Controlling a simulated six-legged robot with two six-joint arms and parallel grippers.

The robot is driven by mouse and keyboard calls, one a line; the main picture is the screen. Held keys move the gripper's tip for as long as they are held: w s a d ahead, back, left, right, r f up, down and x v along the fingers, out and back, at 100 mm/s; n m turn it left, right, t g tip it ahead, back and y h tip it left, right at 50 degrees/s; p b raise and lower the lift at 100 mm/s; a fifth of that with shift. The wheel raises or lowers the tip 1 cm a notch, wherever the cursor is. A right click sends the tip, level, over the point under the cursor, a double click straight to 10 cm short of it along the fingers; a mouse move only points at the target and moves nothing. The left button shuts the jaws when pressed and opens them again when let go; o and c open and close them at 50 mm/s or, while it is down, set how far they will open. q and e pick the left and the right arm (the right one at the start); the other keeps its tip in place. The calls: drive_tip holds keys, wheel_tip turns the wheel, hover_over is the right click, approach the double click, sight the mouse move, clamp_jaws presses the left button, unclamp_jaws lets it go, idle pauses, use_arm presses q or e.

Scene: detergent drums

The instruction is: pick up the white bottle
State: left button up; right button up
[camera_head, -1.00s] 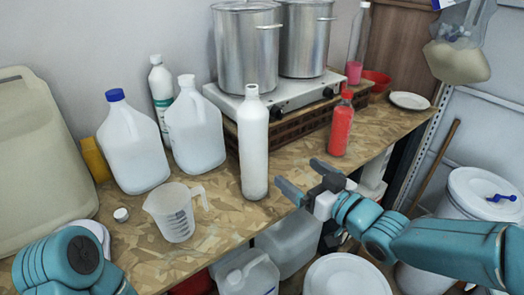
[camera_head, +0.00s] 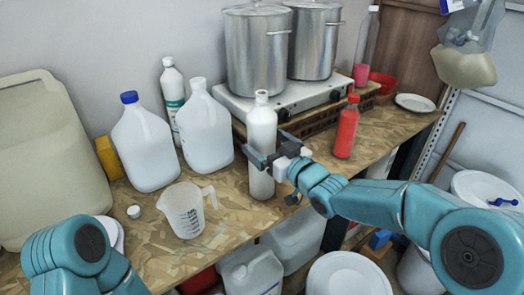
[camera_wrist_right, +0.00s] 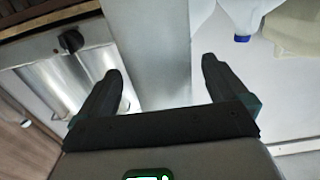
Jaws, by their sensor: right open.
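The tall white bottle (camera_head: 262,120) stands upright near the table's front edge, before the stove. My right gripper (camera_head: 264,147) is open at the middle of the bottle, with its fingers to either side.
A measuring jug (camera_head: 183,211) and a small white cap (camera_head: 134,212) stand to the left. White jugs (camera_head: 205,130) stand behind. A red bottle (camera_head: 346,130) is to the right. The stove (camera_head: 300,103) carries two steel pots. Several containers stand below the table edge.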

sight(265, 101)
drive_tip(key=shift+x, duration=1.25)
drive_tip(key=shift+w, duration=0.25)
drive_tip(key=shift+s+r, duration=0.15)
drive_tip(key=shift+s, duration=0.05)
drive_tip(key=c, duration=0.4)
drive_tip(key=shift+a, duration=0.1)
drive_tip(key=c, duration=0.5)
clamp_jaws()
drive_tip(key=shift+w+r, duration=0.15)
drive_tip(key=shift+r, duration=0.45)
wheel_tip(265, 101, up, 10)
drive_tip(key=shift+f+p, duration=0.1)
drive_tip(key=shift+p, duration=0.55)
use_arm(q)
wheel_tip(265, 101, up, 6)
drive_tip(key=p, duration=0.4)
drive_tip(key=shift+r, duration=0.25)
use_arm(e)
wheel_tip(265, 101, up, 9)
